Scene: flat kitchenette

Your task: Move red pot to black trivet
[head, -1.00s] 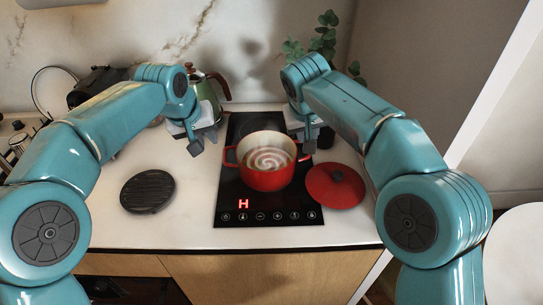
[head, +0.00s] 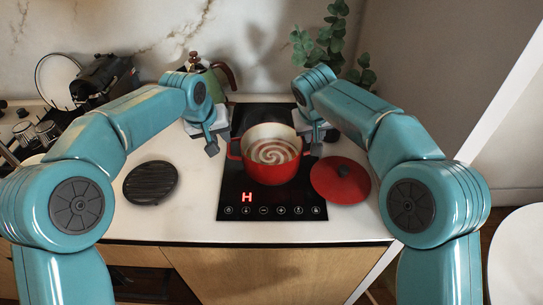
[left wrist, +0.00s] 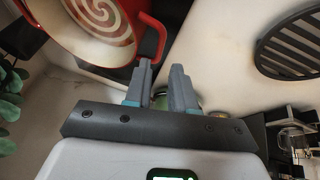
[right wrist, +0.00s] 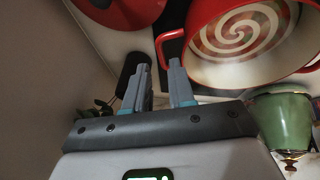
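The red pot (head: 272,172), with a swirled red and white content, stands upright on the black cooktop (head: 232,207). The black ribbed trivet (head: 150,183) lies on the counter left of it and also shows in the left wrist view (left wrist: 292,45). My left gripper (head: 213,146) is left of the pot; in the left wrist view its fingers (left wrist: 160,75) are apart and empty, close to a side handle (left wrist: 152,38). My right gripper (head: 316,148) is by the right handle; in the right wrist view its fingers (right wrist: 158,72) are apart, tips beside that handle (right wrist: 165,48). Contact is unclear.
A red lid (head: 341,182) lies right of the pot, partly on the cooktop. A green kettle (head: 215,80), a dark appliance (head: 103,80) and a plant (head: 322,45) stand at the back. Counter between the trivet and cooktop is clear.

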